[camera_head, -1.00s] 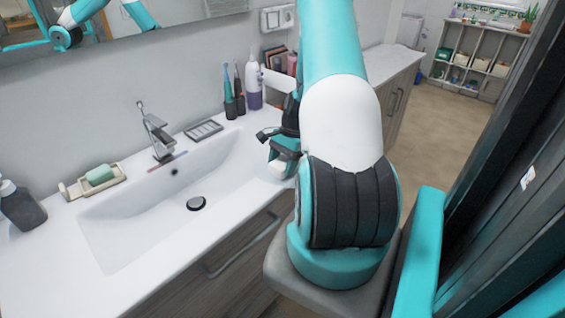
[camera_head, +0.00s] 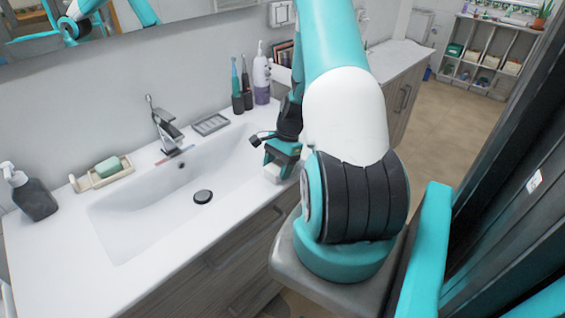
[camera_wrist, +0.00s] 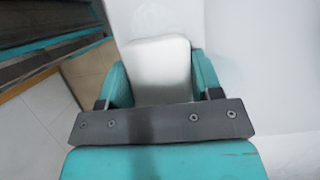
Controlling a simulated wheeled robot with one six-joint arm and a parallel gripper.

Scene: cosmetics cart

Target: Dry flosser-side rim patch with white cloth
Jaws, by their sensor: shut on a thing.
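My gripper (camera_head: 279,162) is at the right end of the sink basin (camera_head: 150,213), low over its white rim. It is shut on the white cloth (camera_wrist: 160,68), a pale rounded pad between the teal fingers in the wrist view. A corner of the cloth (camera_head: 272,173) shows under the gripper in the head view. I cannot tell whether the cloth touches the rim. A white and purple bottle-like device (camera_head: 262,78), possibly the flosser, stands upright behind the gripper by the wall. No wet patch can be made out on the rim.
Two toothbrushes (camera_head: 237,88) stand left of the purple device. A grey slotted tray (camera_head: 211,124), the faucet (camera_head: 163,130), a soap dish (camera_head: 101,177) with green soap and a dark pump bottle (camera_head: 35,196) line the back. The front rim is clear.

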